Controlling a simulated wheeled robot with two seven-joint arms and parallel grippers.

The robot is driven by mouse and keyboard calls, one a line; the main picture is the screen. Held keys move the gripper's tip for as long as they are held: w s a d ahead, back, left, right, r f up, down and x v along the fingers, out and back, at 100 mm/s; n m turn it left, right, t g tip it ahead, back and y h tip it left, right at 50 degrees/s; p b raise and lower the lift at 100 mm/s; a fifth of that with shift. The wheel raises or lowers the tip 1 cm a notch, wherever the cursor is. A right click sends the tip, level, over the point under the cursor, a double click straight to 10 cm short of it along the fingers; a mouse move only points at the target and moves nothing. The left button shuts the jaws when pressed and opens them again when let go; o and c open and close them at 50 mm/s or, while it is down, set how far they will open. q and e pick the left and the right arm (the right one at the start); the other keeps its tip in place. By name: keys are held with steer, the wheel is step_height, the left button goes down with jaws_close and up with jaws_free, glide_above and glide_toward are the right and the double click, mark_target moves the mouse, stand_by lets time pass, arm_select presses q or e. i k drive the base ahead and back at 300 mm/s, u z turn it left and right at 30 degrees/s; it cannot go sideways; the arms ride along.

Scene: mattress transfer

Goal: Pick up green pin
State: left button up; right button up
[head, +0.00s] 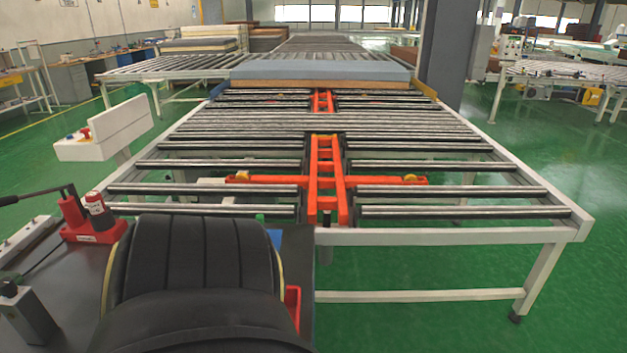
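A small green tip (260,218) shows just above the large black ribbed shape at the lower middle left. It may be the green pin, but too little of it shows to be sure. The rest of it is hidden behind the black shape. A blue patch (276,236) lies just right of it. Neither of my grippers can be made out in the head view.
A dark worktop (75,290) at lower left holds a red-based device (93,228). A red edge (293,303) shows at its right side. A roller conveyor (450,236) with an orange frame (326,180) stands beyond, bearing a blue-topped mattress (320,72) at its far end.

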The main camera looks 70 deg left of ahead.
mark_target(260, 217)
steer(key=i, duration=1.8)
steer(key=u, duration=4.75)
steer(key=i, duration=0.3)
steer(key=u, duration=0.05)
